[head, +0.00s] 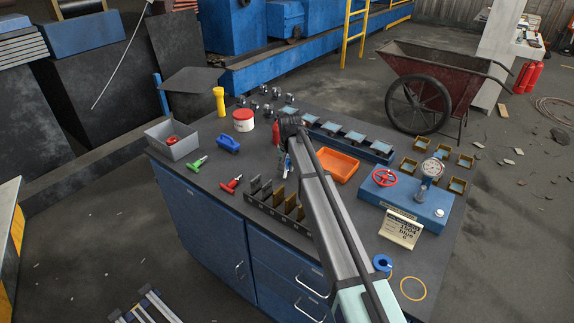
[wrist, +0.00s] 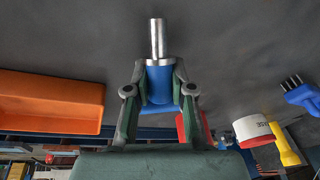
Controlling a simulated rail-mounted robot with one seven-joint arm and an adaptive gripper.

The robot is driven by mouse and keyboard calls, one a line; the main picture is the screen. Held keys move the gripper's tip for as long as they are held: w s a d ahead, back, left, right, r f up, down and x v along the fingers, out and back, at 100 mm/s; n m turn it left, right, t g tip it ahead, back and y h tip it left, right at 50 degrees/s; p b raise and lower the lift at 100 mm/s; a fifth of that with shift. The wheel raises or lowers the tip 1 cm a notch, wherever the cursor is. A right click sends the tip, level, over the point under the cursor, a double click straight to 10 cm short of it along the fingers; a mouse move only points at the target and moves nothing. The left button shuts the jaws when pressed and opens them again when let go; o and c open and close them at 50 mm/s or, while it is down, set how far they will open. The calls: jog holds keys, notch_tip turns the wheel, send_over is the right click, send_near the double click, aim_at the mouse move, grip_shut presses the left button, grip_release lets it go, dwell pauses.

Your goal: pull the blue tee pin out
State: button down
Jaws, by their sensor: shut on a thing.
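The blue tee pin (wrist: 159,85) is between the fingers of my gripper (wrist: 158,75) in the wrist view. The fingers are shut on its blue part. Its bare metal shank (wrist: 157,38) sticks out past the fingertips, and its end shows free against the dark grey surface behind. In the head view my gripper (head: 286,165) is over the middle of the bench, largely hidden by my own arm, with only a little blue showing there. A green tee pin (head: 196,163) and a red tee pin (head: 231,184) lie on the bench's left side.
A slotted dark rack (head: 280,206) is in front of my gripper. An orange tray (head: 339,165) is to its right; it also shows in the wrist view (wrist: 50,100). A red-lidded white tub (head: 243,120), yellow torch (head: 219,101) and grey bin (head: 172,140) stand at the left.

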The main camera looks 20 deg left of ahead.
jog(key=c, duration=0.9)
grip_release()
jog(key=v, duration=1.2)
